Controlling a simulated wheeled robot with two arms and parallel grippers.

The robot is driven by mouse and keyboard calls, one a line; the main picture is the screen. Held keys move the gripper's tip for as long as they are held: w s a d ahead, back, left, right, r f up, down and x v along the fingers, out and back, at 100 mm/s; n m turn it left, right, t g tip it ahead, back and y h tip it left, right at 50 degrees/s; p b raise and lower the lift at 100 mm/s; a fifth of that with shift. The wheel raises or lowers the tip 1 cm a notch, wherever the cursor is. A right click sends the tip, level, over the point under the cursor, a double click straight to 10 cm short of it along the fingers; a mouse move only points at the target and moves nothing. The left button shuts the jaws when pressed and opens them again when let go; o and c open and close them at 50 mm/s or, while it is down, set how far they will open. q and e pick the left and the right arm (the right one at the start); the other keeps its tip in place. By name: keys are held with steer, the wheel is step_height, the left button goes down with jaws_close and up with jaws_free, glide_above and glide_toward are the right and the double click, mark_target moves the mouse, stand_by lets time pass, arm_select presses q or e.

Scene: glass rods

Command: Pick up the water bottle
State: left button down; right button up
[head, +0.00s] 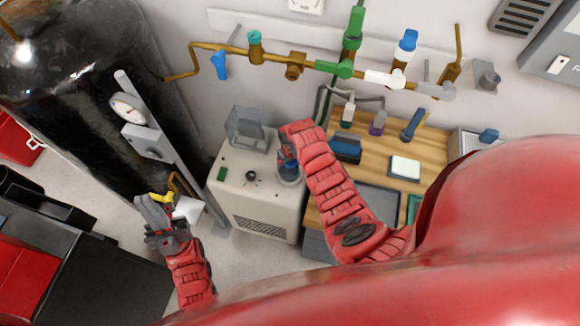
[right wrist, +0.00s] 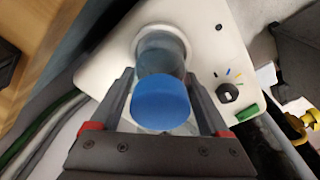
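The water bottle (right wrist: 160,102) has a blue cap and a clear body. It stands in a round recess in the top of a white machine (right wrist: 105,75). In the head view the bottle (head: 289,172) shows in part beside my right gripper (head: 284,150). In the right wrist view my right gripper (right wrist: 159,78) has one finger on each side of the bottle, close to its body. Whether the fingers press on it is unclear. My left gripper (head: 152,210) is at the lower left, away from the bottle. Its finger gap is unclear.
A wooden bench (head: 433,145) with small bottles and a white block (head: 405,168) is right of the machine (head: 235,195). A large black tank (head: 90,60) stands at left. A black-and-red cart (head: 85,275) is at lower left. Brass pipes run along the wall above.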

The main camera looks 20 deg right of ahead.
steer(key=c, duration=0.9)
steer(key=shift+r, duration=0.1)
